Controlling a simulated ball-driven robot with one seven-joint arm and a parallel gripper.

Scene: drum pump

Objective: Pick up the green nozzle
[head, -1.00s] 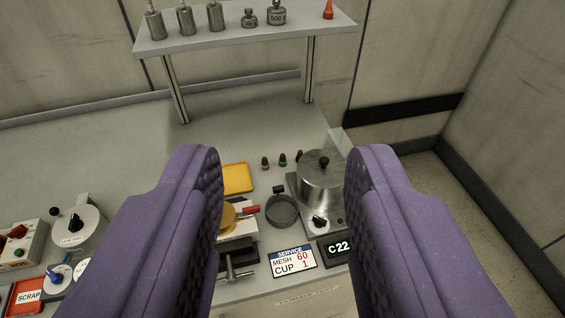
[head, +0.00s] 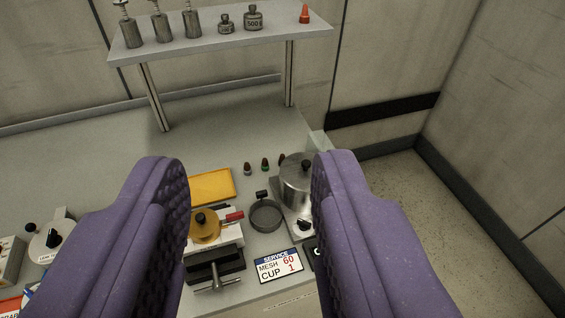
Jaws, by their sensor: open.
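The green nozzle (head: 265,165) is the middle one of three small dark-topped nozzles standing in a row on the bench. A green band shows near its base. My gripper (head: 250,160) is open and empty, its two purple fingers large in the foreground. In the picture, the nozzle lies between the fingers, right of the gap's middle, and is fully visible. The fingers are much nearer the camera and do not touch it. One neighbour nozzle (head: 247,169) stands to its left and another (head: 282,159) to its right.
A steel pot (head: 296,184) stands right of the nozzles, partly behind my right finger. A shelf (head: 220,42) with metal weights and an orange cone (head: 304,14) rises behind. Bench behind the nozzles is clear.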

